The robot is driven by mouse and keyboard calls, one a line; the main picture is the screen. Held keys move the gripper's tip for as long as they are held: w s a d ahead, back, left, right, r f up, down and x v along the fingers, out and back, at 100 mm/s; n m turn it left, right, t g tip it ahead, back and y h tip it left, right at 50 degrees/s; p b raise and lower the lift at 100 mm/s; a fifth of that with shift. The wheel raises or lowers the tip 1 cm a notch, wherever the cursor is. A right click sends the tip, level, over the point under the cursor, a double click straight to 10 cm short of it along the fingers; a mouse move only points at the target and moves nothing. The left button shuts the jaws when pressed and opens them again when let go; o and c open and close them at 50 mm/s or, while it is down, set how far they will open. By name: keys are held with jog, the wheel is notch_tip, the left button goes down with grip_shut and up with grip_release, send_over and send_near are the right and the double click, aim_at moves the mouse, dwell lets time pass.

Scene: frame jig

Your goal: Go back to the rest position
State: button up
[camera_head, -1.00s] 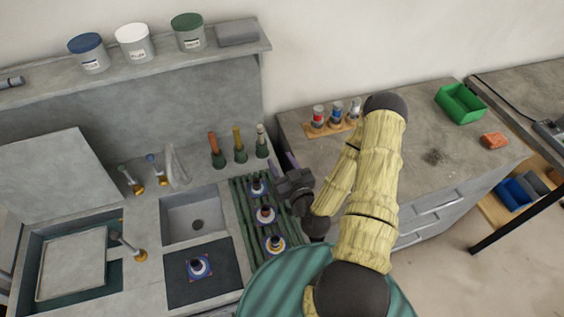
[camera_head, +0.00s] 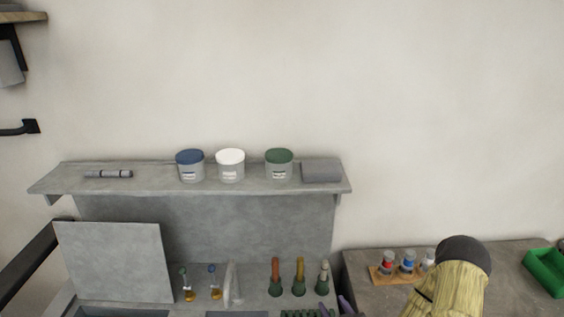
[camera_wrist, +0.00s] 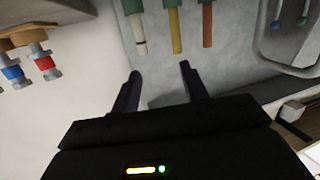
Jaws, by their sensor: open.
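My gripper (camera_wrist: 162,88) is open and empty in the wrist view, with its two dark fingers apart. Three handled tools stand beyond the fingertips there: a pale one (camera_wrist: 138,32), a yellow one (camera_wrist: 174,28) and an orange one (camera_wrist: 207,24). None is between the fingers. In the head view, the same tools stand upright in a row under the shelf: orange (camera_head: 275,272), yellow (camera_head: 299,272) and pale (camera_head: 323,274). My arm shows at the lower right of the head view. Only a purple finger part of my gripper (camera_head: 346,305) shows at the bottom edge.
A wall shelf (camera_head: 150,180) bears blue-, white- and green-lidded jars and a grey block. A small wooden rack (camera_head: 381,275) with red, blue and white bottles stands left of my arm. A green bin (camera_head: 546,269) is at far right. The upper wall is bare.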

jog(key=s+r+m+g+h, duration=0.3)
jog(key=s+r+g+h, duration=0.1)
jog(key=s+r+g, duration=0.9)
jog(key=shift+s+r+m, duration=0.15)
jog(key=shift+r+m, duration=0.15)
jog(key=shift+r, duration=0.4)
dwell(0.7)
